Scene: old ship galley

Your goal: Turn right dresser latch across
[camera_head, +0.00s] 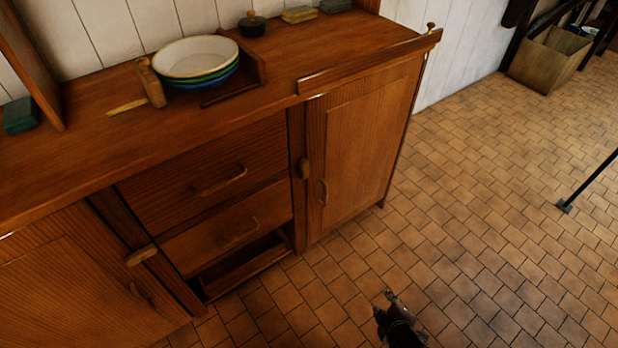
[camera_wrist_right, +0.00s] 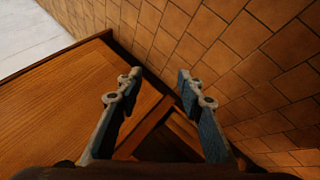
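The dresser (camera_head: 90,150) has a right door (camera_head: 365,140), which looks shut, with a curved handle (camera_head: 323,192). The right dresser latch (camera_head: 304,168) is a small wooden piece by that door's left edge, and it stands upright. My right gripper (camera_head: 389,296) is low over the floor, in front of and to the right of the latch, and apart from the dresser. In the right wrist view it is open and empty (camera_wrist_right: 156,76), with wooden dresser parts beyond its fingers. I cannot make out the latch in that view. My left gripper is not in view.
A left latch (camera_head: 141,255) lies across beside the left door (camera_head: 70,290). Two drawers (camera_head: 205,175) sit between the doors, above an open slot (camera_head: 245,268). Stacked bowls (camera_head: 195,60) stand on top. The tiled floor (camera_head: 450,220) in front of the right door is clear.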

